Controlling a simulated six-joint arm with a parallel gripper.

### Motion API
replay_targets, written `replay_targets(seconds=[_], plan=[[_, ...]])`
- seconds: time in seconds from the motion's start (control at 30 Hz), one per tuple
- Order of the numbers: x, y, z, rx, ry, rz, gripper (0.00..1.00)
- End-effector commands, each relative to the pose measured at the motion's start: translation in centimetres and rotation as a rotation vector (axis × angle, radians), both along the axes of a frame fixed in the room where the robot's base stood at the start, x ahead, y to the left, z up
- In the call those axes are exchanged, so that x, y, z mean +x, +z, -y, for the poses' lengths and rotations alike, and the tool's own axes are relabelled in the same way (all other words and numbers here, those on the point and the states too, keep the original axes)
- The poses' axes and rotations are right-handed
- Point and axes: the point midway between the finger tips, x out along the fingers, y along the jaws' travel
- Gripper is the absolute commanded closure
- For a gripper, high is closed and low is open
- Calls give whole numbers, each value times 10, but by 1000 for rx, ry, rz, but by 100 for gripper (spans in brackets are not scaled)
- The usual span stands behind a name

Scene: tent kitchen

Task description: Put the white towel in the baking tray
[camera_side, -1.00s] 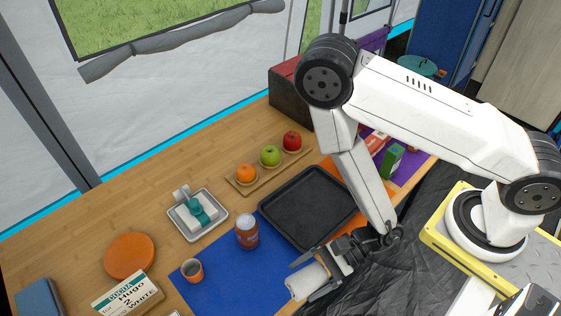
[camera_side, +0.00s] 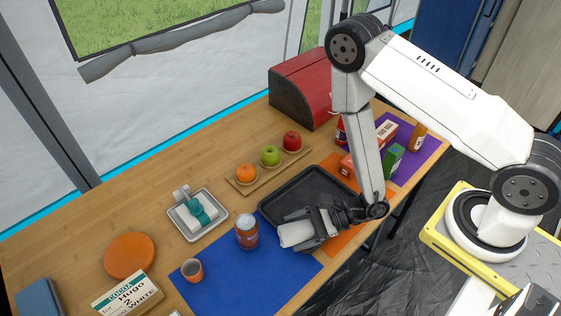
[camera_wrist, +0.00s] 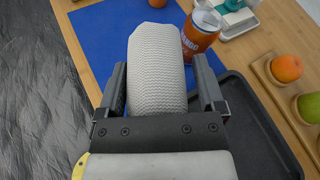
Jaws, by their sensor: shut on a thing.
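The white towel (camera_side: 296,234) is a rolled cloth held between the fingers of my gripper (camera_side: 311,229). In the wrist view the towel (camera_wrist: 157,68) shows a ribbed weave, with a finger of my gripper (camera_wrist: 160,92) on each side. The baking tray (camera_side: 280,203) is black and rectangular and lies on the table. My gripper and the towel are over the tray's near left part in the side view; the height above it is hard to tell. In the wrist view the tray (camera_wrist: 262,135) is to the right of the gripper, partly hidden by it.
An orange can (camera_side: 247,232) stands on the blue mat (camera_side: 235,277) close to the left of the towel. A fruit board (camera_side: 238,186) with an orange and two apples lies behind the tray. A small cup (camera_side: 192,270) stands at the mat's left. The mat's front is clear.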

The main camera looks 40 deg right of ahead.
Motion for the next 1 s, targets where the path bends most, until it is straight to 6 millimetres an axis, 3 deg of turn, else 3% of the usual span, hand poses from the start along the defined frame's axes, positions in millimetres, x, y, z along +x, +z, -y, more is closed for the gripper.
replay_targets(seconds=[0.3,0.6,0.8,1.0], plan=[[43,-11,61,-4,-149,1,68],[67,-20,119,-13,-266,2,68],[73,-23,140,-19,-305,2,68],[74,-23,144,-21,-313,2,68]])
